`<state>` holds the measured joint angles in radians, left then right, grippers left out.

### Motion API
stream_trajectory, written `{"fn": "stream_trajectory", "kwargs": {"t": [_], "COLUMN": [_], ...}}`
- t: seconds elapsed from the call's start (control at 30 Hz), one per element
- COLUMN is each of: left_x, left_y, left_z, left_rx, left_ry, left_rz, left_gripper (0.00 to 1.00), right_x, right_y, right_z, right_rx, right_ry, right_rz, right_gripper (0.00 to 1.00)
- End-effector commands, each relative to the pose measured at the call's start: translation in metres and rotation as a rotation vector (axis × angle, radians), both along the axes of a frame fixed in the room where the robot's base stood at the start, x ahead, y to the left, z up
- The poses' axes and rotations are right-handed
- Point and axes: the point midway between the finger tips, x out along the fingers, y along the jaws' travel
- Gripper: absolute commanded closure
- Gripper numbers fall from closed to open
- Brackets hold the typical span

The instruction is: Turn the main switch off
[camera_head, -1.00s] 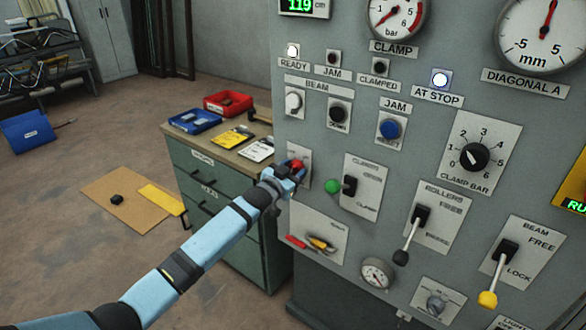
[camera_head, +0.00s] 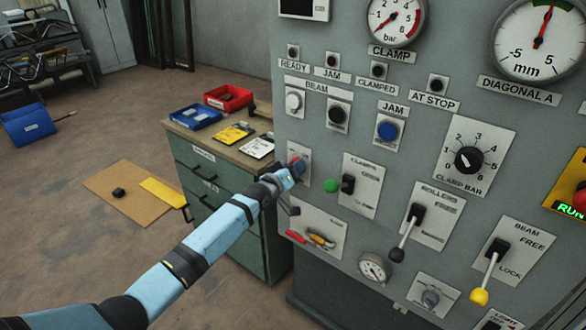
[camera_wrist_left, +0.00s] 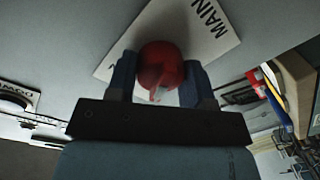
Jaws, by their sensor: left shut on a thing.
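The main switch is a red knob (camera_wrist_left: 162,66) on a white plate marked MAIN (camera_wrist_left: 206,28) in the left wrist view. My left gripper (camera_wrist_left: 160,84) is shut on the knob, with one blue finger on each side of it. In the head view the left gripper (camera_head: 294,170) is at the left edge of the grey panel, over the switch plate (camera_head: 300,151). It hides most of the knob there. The panel's display (camera_head: 304,8) is dark, and the READY lamp (camera_head: 293,51) and AT STOP lamp (camera_head: 437,84) are unlit. My right gripper is not in view.
A green drawer cabinet (camera_head: 222,205) with trays on top stands to the left.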

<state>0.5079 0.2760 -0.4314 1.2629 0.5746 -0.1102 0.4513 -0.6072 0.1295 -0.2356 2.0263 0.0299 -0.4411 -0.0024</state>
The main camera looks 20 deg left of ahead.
Motion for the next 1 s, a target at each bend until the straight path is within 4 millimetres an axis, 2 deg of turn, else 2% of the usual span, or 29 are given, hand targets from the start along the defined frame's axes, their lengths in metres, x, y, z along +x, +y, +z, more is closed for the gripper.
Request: {"fn": "stream_trajectory", "kwargs": {"t": [0.3,0.77,0.8,0.87,1.0], "left_x": [-0.0005,-0.0005,-0.0005,-0.0005,-0.0003], "left_y": [-0.0003,-0.0003,-0.0003,-0.0003,-0.0001], "left_z": [-0.0012,-0.0012,-0.0012,-0.0012,-0.0007], "left_rx": [-0.083,-0.094,-0.093,-0.093,-0.092], "left_ry": [0.032,0.036,0.037,0.036,0.035], "left_rz": [-0.001,0.0,-0.001,0.0,0.0], "left_gripper": [0.76,0.76,0.44,0.3,0.27], "right_x": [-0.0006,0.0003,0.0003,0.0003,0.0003], "right_y": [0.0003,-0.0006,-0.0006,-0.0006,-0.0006], "right_z": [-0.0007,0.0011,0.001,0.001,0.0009], "right_rx": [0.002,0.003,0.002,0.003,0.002], "right_ry": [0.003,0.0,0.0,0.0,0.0], "right_rz": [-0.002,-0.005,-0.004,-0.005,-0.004], "right_gripper": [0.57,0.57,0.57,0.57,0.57]}}
